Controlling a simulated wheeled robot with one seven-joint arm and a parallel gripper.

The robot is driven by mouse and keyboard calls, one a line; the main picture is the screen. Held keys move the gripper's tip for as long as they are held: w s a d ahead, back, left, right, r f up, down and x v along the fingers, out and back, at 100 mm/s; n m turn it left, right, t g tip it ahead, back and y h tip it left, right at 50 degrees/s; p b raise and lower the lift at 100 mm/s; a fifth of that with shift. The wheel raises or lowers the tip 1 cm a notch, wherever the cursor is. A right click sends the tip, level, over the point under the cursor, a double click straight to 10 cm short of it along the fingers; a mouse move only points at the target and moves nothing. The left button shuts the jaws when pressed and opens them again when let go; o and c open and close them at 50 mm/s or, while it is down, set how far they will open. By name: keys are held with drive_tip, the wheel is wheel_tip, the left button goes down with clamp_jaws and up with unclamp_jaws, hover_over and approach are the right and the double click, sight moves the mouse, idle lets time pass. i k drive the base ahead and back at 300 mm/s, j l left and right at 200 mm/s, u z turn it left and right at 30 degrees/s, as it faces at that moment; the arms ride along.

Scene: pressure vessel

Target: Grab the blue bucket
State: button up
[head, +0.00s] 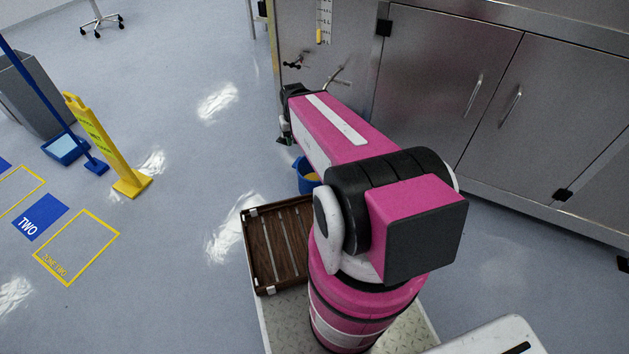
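The blue bucket (304,181) is in the middle of the head view, partly hidden behind my pink arm. Something yellow shows at its opening. It appears to stand on the floor just beyond the wooden crate. My gripper (284,140) is at the far end of my arm, above and slightly left of the bucket in the picture. It is small and dark, and its fingers cannot be made out clearly. I cannot tell whether it is open or shut.
A brown slatted wooden crate (250,232) sits at the front of my base. Steel cabinets (445,80) stand along the right. A yellow floor sign (130,183), a blue dustpan (66,149) and a grey bin (38,100) stand at left. Floor between is clear.

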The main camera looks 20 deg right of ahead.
sight(316, 177)
drive_tip(key=i+j+z, duration=0.35)
drive_tip(key=j, duration=0.9)
drive_tip(key=j+z, duration=0.35)
drive_tip(key=j, duration=0.9)
drive_tip(key=j+z, duration=0.35)
drive_tip(key=j, duration=0.95)
